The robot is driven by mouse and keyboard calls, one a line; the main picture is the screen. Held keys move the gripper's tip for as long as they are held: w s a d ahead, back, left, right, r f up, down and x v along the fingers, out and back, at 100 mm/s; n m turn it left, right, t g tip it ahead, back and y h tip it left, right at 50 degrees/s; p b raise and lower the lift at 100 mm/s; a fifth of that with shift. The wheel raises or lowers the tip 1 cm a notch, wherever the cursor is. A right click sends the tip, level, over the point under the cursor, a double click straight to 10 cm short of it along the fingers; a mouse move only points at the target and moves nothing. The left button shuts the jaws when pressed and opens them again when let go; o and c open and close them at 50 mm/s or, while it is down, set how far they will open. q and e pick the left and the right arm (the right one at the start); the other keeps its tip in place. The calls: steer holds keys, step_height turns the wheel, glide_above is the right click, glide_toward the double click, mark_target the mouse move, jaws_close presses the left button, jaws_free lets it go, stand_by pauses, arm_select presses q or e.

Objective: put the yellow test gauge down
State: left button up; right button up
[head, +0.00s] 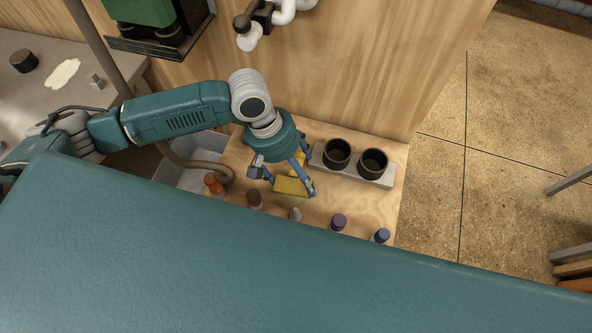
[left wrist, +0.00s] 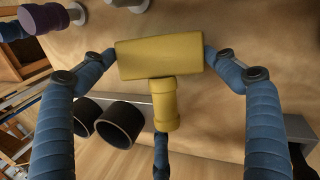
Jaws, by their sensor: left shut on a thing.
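The yellow test gauge (head: 291,187) is a T-shaped piece with a wide bar and a narrower round stem. It also shows in the left wrist view (left wrist: 160,58), the bar lying across between two blue fingers and the stem pointing down the picture. My left gripper (head: 287,180) is shut on it, over the light wooden worktop (head: 392,212). The fingers hide part of the gauge in the head view. I cannot tell whether the gauge touches the worktop. My right gripper is not in view.
A grey block (head: 317,157) with two black cups (head: 337,153) stands right of the gripper. Orange (head: 213,184), brown (head: 255,199), pale (head: 295,214), purple (head: 338,222) and blue (head: 382,235) pieces stand along the near side. A wooden panel (head: 350,70) rises behind.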

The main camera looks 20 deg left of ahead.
arm_select(q)
steer(key=shift+f, duration=0.15)
steer(key=shift+s+f, duration=0.3)
steer(key=shift+f, duration=0.1)
steer(key=o, duration=1)
steer(key=shift+f, duration=0.1)
steer(key=shift+c, duration=0.2)
steer(key=shift+o, duration=1.2)
steer(key=shift+a+f, duration=0.1)
steer(key=shift+r, duration=0.2)
steer(key=v, duration=0.8)
steer(key=shift+w+r, duration=0.3)
steer(key=shift+r, duration=0.1)
steer(key=shift+d, duration=0.2)
